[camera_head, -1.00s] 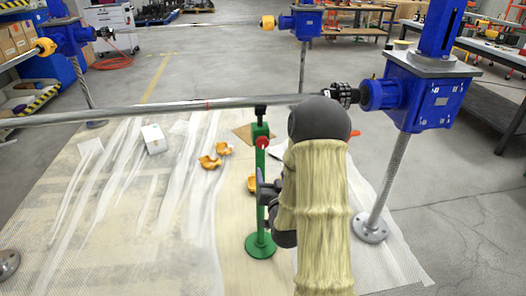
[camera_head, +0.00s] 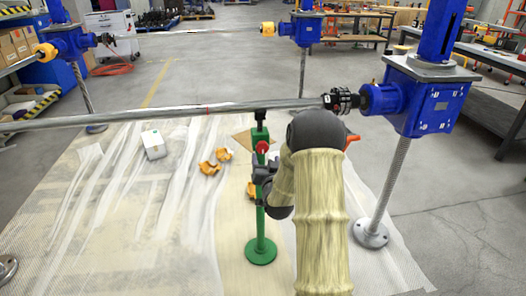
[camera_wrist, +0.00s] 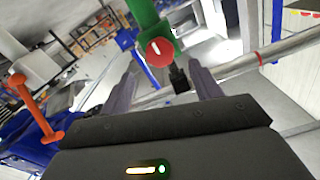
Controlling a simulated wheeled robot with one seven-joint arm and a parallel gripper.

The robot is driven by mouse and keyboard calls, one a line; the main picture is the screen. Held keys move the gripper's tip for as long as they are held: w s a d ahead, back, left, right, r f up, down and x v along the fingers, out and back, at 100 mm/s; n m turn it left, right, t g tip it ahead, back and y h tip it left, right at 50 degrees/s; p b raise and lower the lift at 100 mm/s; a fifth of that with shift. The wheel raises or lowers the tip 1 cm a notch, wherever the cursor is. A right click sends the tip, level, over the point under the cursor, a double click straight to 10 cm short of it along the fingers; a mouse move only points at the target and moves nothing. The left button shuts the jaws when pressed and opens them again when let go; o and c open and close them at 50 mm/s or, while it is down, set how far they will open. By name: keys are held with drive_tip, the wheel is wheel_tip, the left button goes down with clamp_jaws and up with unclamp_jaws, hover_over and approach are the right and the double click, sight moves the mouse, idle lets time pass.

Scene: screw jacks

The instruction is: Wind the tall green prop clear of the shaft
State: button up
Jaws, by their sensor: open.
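The tall green prop (camera_head: 260,222) stands upright on a round base, with a black head (camera_head: 260,115) right under the long shaft (camera_head: 150,114). I cannot tell whether head and shaft touch. A red knob (camera_head: 262,147) sits on the upper post. My gripper (camera_head: 264,172) is beside the post, just below the knob. In the wrist view my open fingers (camera_wrist: 163,67) point toward the knob (camera_wrist: 158,52), which appears between and slightly beyond the fingertips. The green post (camera_wrist: 145,14), the black head (camera_wrist: 180,77) and the shaft (camera_wrist: 268,58) also show there. Nothing is held.
Blue screw jacks (camera_head: 418,95) on steel screws stand right and behind. Orange pieces (camera_head: 209,168) and a white box (camera_head: 154,144) lie on the plastic sheet left of the prop. An orange handle (camera_wrist: 40,110) shows at left in the wrist view. The floor left of the prop is mostly open.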

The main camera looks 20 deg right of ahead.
sight(263, 148)
drive_tip(key=x, duration=0.7)
drive_tip(key=shift+b, duration=0.4)
drive_tip(key=shift+c, duration=0.2)
drive_tip(key=c, duration=0.9)
